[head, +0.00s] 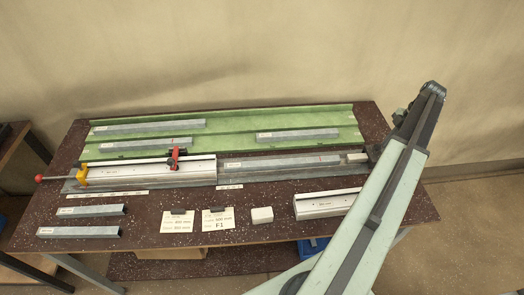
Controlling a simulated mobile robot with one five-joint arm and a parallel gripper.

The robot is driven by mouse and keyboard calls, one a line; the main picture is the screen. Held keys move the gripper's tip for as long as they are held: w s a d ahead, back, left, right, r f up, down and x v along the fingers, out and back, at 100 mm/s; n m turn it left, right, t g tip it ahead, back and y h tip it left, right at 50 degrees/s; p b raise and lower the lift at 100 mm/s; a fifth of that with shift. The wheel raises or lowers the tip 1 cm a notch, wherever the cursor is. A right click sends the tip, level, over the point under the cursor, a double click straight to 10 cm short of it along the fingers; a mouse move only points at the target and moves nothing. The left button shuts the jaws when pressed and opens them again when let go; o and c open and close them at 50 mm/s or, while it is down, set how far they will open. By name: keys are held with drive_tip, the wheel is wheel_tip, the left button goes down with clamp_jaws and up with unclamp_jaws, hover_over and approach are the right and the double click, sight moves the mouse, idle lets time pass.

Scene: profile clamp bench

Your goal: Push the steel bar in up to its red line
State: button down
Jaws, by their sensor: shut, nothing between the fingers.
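The steel bar (290,163) lies lengthwise in the long grey channel on the bench. Its left end is at the right end of the white profile (150,170); whether it reaches inside cannot be told. A small reddish mark, apparently the red line (340,159), shows toward the bar's right end, well right of the profile. A small pale block (357,157) sits just right of the bar. My gripper (372,155) is a dark shape low at the channel's right end, mostly hidden by my arm. It is shut and empty; whether it touches anything is unclear.
A red clamp (175,158) stands on the profile, with a yellow fitting (82,175) at its left end. A green tray (225,122) holds several bars behind. In front lie two loose bars, paper cards (218,218), a white block (262,215) and a short profile (325,205).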

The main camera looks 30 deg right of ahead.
drive_tip(key=shift+w+a, duration=2.65)
drive_tip(key=shift+a, duration=3.9)
drive_tip(key=shift+w+a, duration=2.65)
drive_tip(key=shift+a, duration=3.9)
drive_tip(key=shift+w+a, duration=2.65)
drive_tip(key=shift+a, duration=3.9)
drive_tip(key=shift+w+a, duration=0.2)
drive_tip(key=shift+a, duration=0.3)
drive_tip(key=shift+d, duration=0.1)
drive_tip(key=shift+s+d, duration=0.3)
drive_tip(key=shift+d, duration=0.35)
wheel_tip(320, 180, up, 7)
drive_tip(key=p, duration=0.7)
